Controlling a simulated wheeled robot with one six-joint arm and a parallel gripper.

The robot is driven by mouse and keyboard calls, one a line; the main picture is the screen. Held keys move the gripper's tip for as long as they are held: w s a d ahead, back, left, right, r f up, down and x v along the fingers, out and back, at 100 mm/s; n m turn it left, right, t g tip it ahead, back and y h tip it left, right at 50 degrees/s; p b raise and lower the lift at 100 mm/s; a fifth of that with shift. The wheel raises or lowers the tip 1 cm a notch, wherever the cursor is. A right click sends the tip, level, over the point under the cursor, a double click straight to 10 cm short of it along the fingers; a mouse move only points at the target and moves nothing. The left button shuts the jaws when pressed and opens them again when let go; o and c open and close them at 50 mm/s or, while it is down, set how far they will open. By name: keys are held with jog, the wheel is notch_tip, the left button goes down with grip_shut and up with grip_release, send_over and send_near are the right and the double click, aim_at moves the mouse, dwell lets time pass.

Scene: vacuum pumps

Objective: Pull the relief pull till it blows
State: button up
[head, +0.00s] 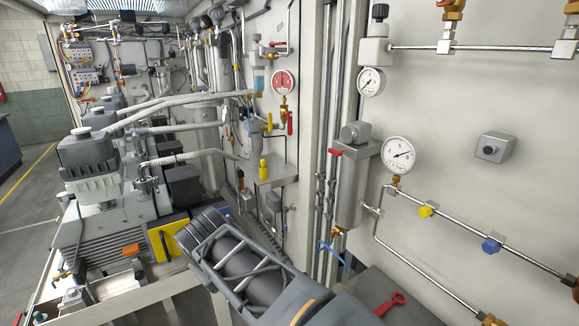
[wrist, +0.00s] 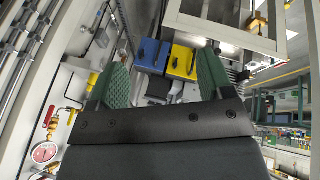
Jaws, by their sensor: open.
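A red ring-ended pull (head: 392,303) lies at the bottom right of the head view, against a dark grey housing (head: 408,312). It looks like the relief pull, but no label is readable. My gripper (wrist: 163,60) shows in the wrist view with its two green fingers spread wide and nothing between them. The fingers point at the blue box and yellow box, away from the red ring, which I cannot see in the wrist view. In the head view my arm fills the lower middle, left of the red ring, and the fingers cannot be made out.
Pumps (head: 90,165) and hoses crowd the left. A filter canister (head: 357,195) and white gauge (head: 398,154) are on the right wall panel, with pipes below. A red-faced gauge (head: 284,82) hangs farther back. The yellow box (wrist: 183,62) and blue box (wrist: 152,55) lie beyond my fingers.

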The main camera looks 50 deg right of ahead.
jog(key=w+d+r+g+h+b, duration=0.1)
jog(key=d+r+h, duration=0.1)
jog(key=d, duration=0.3)
jog(key=d+r+g+h+b, duration=0.1)
jog(key=d+r+h, duration=0.1)
jog(key=d, duration=0.4)
jog(key=w+d+r+m+g+h+b, duration=0.1)
jog(key=d+h, duration=0.2)
jog(key=d, duration=0.3)
jog(key=shift+w+r+g+h, duration=0.3)
jog(key=shift+r, duration=0.1)
jog(key=m+g+h+b, duration=0.2)
jog(key=g+h+b, duration=0.1)
jog(key=g+h, duration=0.3)
send_near(333, 152)
jog(key=d, duration=0.1)
jog(key=shift+s+d, duration=0.25)
jog(key=shift+d, duration=0.05)
jog(key=c, duration=0.7)
jog(key=shift+d, duration=0.1)
jog(key=p+x, duration=0.2)
jog(key=x, duration=0.4)
jog(key=shift+s+d+f, duration=0.1)
jog(key=shift+d, duration=0.2)
jog(key=shift+x, duration=1.1)
